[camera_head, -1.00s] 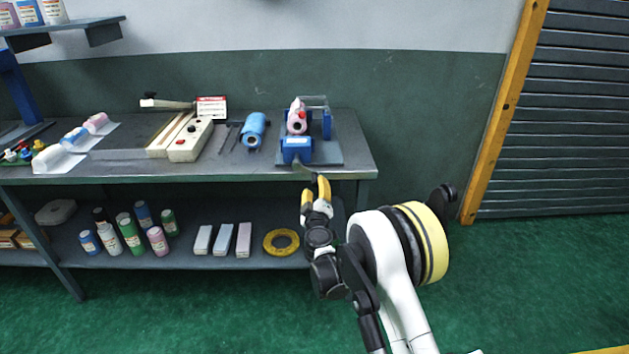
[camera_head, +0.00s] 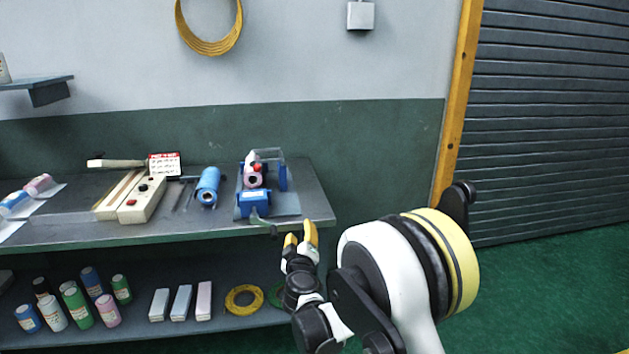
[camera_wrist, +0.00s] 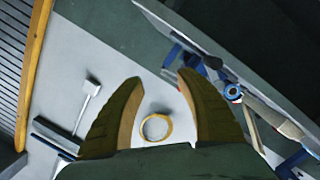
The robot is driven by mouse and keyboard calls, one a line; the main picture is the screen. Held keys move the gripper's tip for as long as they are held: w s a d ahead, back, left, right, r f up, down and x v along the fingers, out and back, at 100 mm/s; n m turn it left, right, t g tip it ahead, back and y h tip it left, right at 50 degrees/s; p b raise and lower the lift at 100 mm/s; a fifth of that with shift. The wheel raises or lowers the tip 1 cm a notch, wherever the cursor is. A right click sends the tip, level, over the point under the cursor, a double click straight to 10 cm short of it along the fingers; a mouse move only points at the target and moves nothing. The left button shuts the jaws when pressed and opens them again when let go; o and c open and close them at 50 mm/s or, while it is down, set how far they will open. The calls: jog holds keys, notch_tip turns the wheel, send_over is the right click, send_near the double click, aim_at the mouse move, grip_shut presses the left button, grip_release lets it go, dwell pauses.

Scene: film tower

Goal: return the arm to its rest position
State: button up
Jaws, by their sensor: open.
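My gripper (camera_head: 301,234) is open and empty, with its yellow fingers pointing up just in front of the bench's front edge, near its right corner. It is right of and nearer than the blue holder. In the wrist view my gripper (camera_wrist: 160,82) shows its two fingers spread wide with nothing between them. My arm is bent, with its white and yellow-banded joint at the right of the head view.
The bench (camera_head: 320,200) carries a blue holder (camera_head: 254,203) with a pink roll, a blue roll (camera_head: 208,187) and a control box (camera_head: 141,200). Green floor right of my arm is clear.

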jog(key=s+d+r+m+g+h, duration=0.1)
jog(key=s+d+r+m+h, duration=0.2)
jog(key=d, duration=0.4)
jog(key=s+d+r+m+g+h, duration=0.1)
jog(key=s+d+r, duration=0.1)
jog(key=d+r, duration=0.45)
jog(key=s+d+r+m+g, duration=0.2)
jog(key=s+d+m+g, duration=0.1)
jog(key=s+d, duration=0.75)
jog(key=s+d+f+m+g+y, duration=0.1)
jog(key=s+f+g, duration=0.1)
jog(key=s, duration=1.1)
jog(key=s+d+f+m+g+y, duration=0.1)
jog(key=s+d+f+g, duration=0.1)
jog(key=s, duration=1.1)
notch_tip(320, 180, down, 2)
jog(key=shift+s+d+f+m+g, duration=0.25)
jog(key=shift+s+m+g, duration=0.15)
jog(key=shift+g, duration=0.2)
jog(key=shift+w+r, duration=0.1)
